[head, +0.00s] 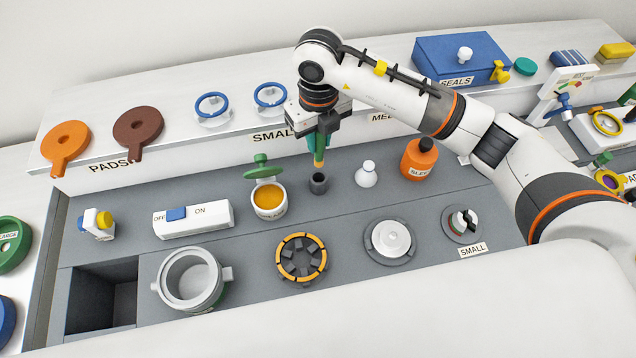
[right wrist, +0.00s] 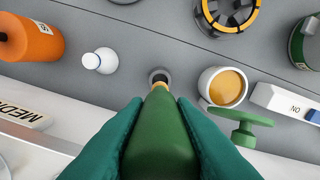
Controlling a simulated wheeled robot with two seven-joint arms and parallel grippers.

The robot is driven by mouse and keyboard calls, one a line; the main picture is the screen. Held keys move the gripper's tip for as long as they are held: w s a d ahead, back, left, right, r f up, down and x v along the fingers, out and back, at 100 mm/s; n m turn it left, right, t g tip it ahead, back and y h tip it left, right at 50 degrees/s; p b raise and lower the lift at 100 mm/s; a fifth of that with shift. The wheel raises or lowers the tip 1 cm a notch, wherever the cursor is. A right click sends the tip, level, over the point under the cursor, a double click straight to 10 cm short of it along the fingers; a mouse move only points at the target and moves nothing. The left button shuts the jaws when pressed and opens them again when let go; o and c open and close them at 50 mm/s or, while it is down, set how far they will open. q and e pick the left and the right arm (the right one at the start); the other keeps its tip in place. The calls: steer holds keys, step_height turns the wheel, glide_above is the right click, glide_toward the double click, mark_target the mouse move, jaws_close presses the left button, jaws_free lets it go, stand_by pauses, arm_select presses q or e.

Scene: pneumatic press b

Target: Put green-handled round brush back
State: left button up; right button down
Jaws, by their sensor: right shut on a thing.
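My right gripper (head: 319,140) is shut on the green-handled round brush (right wrist: 160,145), whose green handle fills the space between the teal fingers in the right wrist view. My left gripper is not in view.
A white small bottle (head: 366,175) and an orange bottle (head: 418,160) stand to the right. A white ON/OFF switch box (head: 194,219) lies further left.

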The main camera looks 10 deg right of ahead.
mark_target(319, 166)
steer(key=shift+f, duration=0.2)
step_height(319, 166, down, 8)
steer(key=p, duration=0.3)
steer(key=shift+f, duration=0.6)
steer(key=shift+f, duration=0.1)
steer(key=shift+f, duration=0.2)
steer(key=c, duration=1.2)
jaws_free()
steer(key=shift+r, duration=0.15)
